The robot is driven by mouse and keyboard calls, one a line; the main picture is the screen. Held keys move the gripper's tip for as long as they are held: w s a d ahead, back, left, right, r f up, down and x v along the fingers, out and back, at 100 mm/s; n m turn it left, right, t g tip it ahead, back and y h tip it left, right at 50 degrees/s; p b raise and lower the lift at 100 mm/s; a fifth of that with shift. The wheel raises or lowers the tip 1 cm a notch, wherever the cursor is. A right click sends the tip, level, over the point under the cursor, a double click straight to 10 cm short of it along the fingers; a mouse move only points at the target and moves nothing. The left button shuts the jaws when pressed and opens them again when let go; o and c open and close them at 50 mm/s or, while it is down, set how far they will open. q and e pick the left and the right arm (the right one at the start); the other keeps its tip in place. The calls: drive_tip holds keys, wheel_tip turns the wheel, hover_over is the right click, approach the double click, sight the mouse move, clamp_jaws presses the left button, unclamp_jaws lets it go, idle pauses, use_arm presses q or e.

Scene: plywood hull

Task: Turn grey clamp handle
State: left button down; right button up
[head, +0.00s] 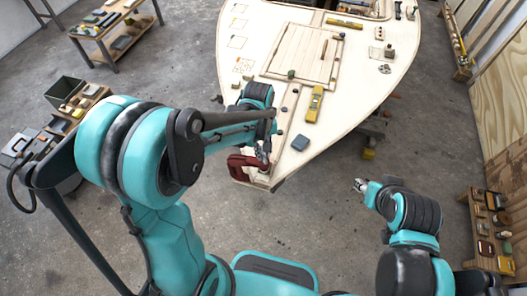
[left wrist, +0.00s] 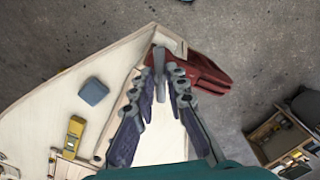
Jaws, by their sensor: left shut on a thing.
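A dark red clamp (head: 243,164) sits at the near tip of the plywood hull (head: 315,140). In the left wrist view the red clamp (left wrist: 200,72) reaches over the hull's corner, and its grey handle (left wrist: 159,60) stands up between my fingertips. My left gripper (left wrist: 163,74) is shut on this handle, with one finger on each side. In the head view my left gripper (head: 263,155) is small beside the clamp, and the handle is hard to make out there. My right gripper (head: 360,185) hangs over the floor, right of the hull tip, away from the clamp; its jaw opening is too small to judge.
On the hull lie a blue-grey block (head: 300,142) and a yellow plane (head: 314,104), both behind the clamp. A shelf with boxes (head: 492,225) stands at the right, and a bench (head: 115,25) at the back left.

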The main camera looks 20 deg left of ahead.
use_arm(q)
drive_tip(key=n, duration=0.7)
drive_tip(key=shift+a, duration=0.1)
drive_tip(key=n, duration=0.6)
drive_tip(key=shift+b, duration=0.35)
drive_tip(key=shift+n, duration=0.4)
drive_tip(key=c, duration=1.4)
unclamp_jaws()
drive_tip(key=shift+a, duration=0.1)
drive_tip(key=shift+c, duration=0.2)
wheel_tip(320, 180, up, 12)
drive_tip(key=shift+a, duration=0.4)
drive_tip(key=shift+s, duration=0.15)
